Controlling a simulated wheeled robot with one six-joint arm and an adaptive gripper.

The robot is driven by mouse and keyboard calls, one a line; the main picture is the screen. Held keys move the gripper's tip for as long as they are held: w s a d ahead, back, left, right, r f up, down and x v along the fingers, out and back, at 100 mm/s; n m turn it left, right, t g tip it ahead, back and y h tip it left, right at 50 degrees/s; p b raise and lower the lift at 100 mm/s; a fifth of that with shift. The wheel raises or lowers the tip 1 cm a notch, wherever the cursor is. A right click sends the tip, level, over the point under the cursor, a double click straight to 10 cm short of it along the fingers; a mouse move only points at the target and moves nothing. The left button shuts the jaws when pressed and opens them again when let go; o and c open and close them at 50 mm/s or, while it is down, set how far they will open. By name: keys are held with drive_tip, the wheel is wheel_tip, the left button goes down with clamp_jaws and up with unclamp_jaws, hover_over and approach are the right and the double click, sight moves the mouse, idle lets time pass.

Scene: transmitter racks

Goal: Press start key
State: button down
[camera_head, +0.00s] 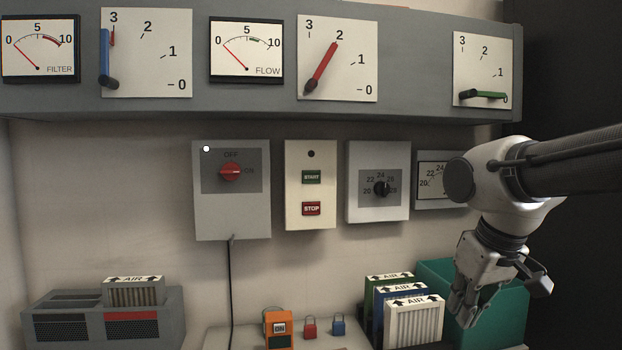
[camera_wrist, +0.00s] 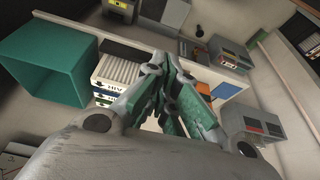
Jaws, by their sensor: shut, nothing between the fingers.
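The green START key (camera_head: 311,177) sits on a cream control box on the back wall in the head view, above a red STOP key (camera_head: 311,208). A dark round lamp (camera_head: 311,154) is at the top of that box. My gripper (camera_head: 462,318) is at the right in the head view, pointing down in front of the green bin, well to the right of the START key and below it. Its fingers are shut and empty; they also show in the wrist view (camera_wrist: 172,112). I cannot make out the START key in the wrist view.
A grey box with a red rotary switch (camera_head: 230,171) is left of the key box, and a dial box (camera_head: 380,189) is right. A grey shelf (camera_head: 250,103) with gauges and levers overhangs them. Below stand AIR filters (camera_head: 414,322), a green bin (camera_head: 430,275) and padlocks (camera_head: 310,328).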

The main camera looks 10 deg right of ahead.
sight(318, 180)
drive_tip(key=w+a+r+n, duration=0.1)
drive_tip(key=w+a+r, duration=0.1)
drive_tip(key=w+a, duration=0.3)
drive_tip(key=w+a+r+n+t+y, duration=0.1)
drive_tip(key=w+a+r+n, duration=0.1)
drive_tip(key=w, duration=0.5)
drive_tip(key=w+a+r+n, duration=0.1)
drive_tip(key=w+a+r, duration=0.25)
drive_tip(key=w, duration=0.35)
drive_tip(key=w+a+r+n+t+y, duration=0.1)
drive_tip(key=w+a+r+n+t, duration=0.1)
drive_tip(key=w+r, duration=0.7)
drive_tip(key=w+a+t, duration=0.1)
drive_tip(key=a, duration=0.1)
drive_tip(key=shift+a+r+n+t, duration=0.3)
drive_tip(key=shift+a+n+t, duration=0.1)
drive_tip(key=shift+w+d, duration=0.15)
drive_tip(key=shift+w, duration=2.1)
drive_tip(key=shift+w+d, duration=0.15)
drive_tip(key=shift+w, duration=2.05)
drive_tip(key=shift+w, duration=0.15)
